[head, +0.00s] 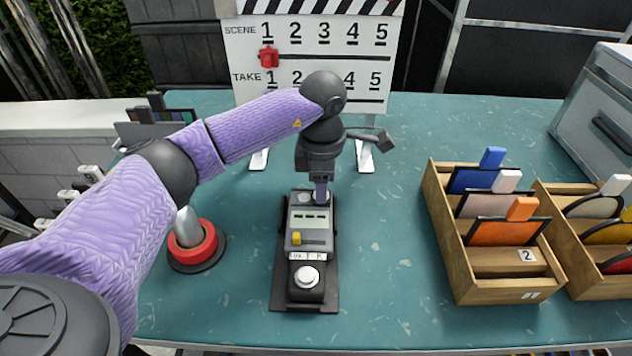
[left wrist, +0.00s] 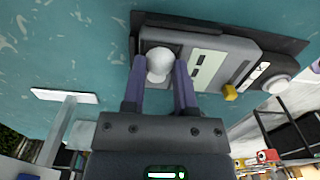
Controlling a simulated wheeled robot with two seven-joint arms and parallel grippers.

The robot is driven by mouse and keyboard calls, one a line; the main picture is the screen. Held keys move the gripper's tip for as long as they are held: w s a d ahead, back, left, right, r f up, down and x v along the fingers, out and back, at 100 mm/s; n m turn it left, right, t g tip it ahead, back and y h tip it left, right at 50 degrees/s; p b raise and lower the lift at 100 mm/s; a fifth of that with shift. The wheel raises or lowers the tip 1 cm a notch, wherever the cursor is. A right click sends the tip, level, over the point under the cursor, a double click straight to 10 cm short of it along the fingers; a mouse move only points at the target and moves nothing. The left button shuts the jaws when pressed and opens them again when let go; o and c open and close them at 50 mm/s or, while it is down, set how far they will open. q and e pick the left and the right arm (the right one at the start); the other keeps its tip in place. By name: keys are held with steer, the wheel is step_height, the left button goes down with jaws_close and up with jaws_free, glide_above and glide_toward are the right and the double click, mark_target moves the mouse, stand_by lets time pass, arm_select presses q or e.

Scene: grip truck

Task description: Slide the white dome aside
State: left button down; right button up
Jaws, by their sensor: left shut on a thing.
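A grey control box (head: 309,232) lies on a black base plate on the teal table, with small displays and a yellow slider knob (head: 296,238). A white dome (head: 306,197) sits at its far end. My left gripper (head: 321,190) reaches down over that end. In the left wrist view, the white dome (left wrist: 159,63) lies between the two purple fingers of my left gripper (left wrist: 160,75), which are shut on it. A second white, button-like dome (head: 307,276) is at the box's near end, clear of the gripper. My right gripper is not in view.
A red-ringed stand (head: 192,248) is left of the box. Wooden card trays (head: 500,290) stand at the right. A white SCENE/TAKE board (head: 310,66) stands behind on white feet. Table between box and trays is clear.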

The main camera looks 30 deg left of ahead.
arm_select(q)
steer(key=c, duration=0.6)
jaws_free()
steer(key=shift+c, duration=0.2)
steer(key=shift+o, duration=1.3)
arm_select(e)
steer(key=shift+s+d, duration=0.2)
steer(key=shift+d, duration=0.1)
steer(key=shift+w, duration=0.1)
arm_select(q)
steer(key=shift+r, duration=0.4)
step_height(320, 180, up, 9)
steer(key=p, duration=0.3)
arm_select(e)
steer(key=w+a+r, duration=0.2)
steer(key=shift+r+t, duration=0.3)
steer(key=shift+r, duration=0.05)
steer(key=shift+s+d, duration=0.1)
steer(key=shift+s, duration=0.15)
